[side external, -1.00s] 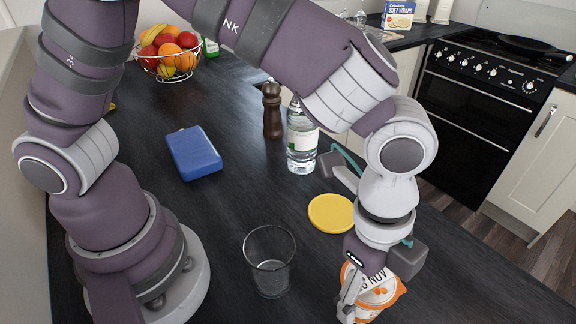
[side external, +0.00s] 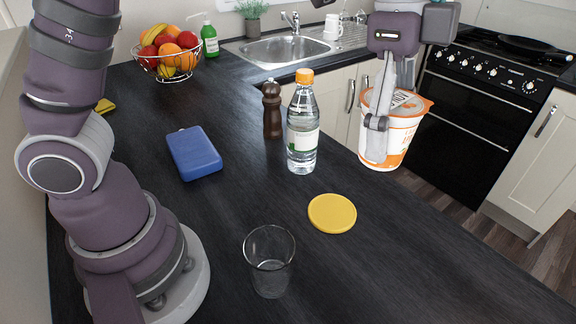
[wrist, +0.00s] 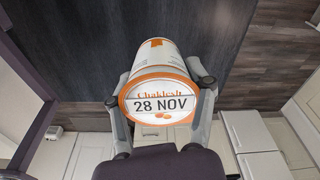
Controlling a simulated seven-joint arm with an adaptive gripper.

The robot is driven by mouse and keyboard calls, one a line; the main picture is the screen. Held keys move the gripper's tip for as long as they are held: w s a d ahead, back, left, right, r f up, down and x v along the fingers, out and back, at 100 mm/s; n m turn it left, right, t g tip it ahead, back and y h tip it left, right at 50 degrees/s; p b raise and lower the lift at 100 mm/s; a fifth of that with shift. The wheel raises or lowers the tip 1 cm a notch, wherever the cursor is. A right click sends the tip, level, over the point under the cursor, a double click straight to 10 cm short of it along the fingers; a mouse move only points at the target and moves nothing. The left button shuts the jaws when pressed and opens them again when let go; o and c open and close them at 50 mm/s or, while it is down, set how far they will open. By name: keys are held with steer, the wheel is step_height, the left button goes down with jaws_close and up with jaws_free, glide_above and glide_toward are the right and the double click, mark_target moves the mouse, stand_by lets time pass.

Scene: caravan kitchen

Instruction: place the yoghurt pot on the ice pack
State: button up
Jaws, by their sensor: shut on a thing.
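The yoghurt pot (side external: 399,139) is white and orange and hangs in the air at the right in the side view. My gripper (side external: 378,122) is shut on it, with a finger against its side. In the wrist view, the pot's lid (wrist: 158,103) faces the camera and reads "28 NOV", with a finger on each side of the pot. The ice pack (side external: 194,153) is a blue slab lying flat on the dark worktop, left of the middle in the side view. Nothing lies on it. It does not show in the wrist view.
A clear bottle with an orange cap (side external: 302,128) and a brown pepper mill (side external: 272,110) stand between the pot and the ice pack. A yellow disc (side external: 332,213) and an empty glass (side external: 269,262) are nearer the front. A fruit basket (side external: 168,62) stands behind.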

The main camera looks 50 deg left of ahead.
steer(key=w+a+n, duration=0.5)
steer(key=a, duration=0.7)
steer(key=n+t+y, duration=0.1)
steer(key=n+y, duration=0.1)
steer(key=n, duration=1)
glide_above(193, 143)
steer(key=f, duration=1.9)
steer(key=shift+s, duration=0.25)
steer(key=shift+f, duration=0.1)
steer(key=shift+f, duration=0.1)
steer(key=o, duration=1.3)
steer(key=shift+c, duration=0.2)
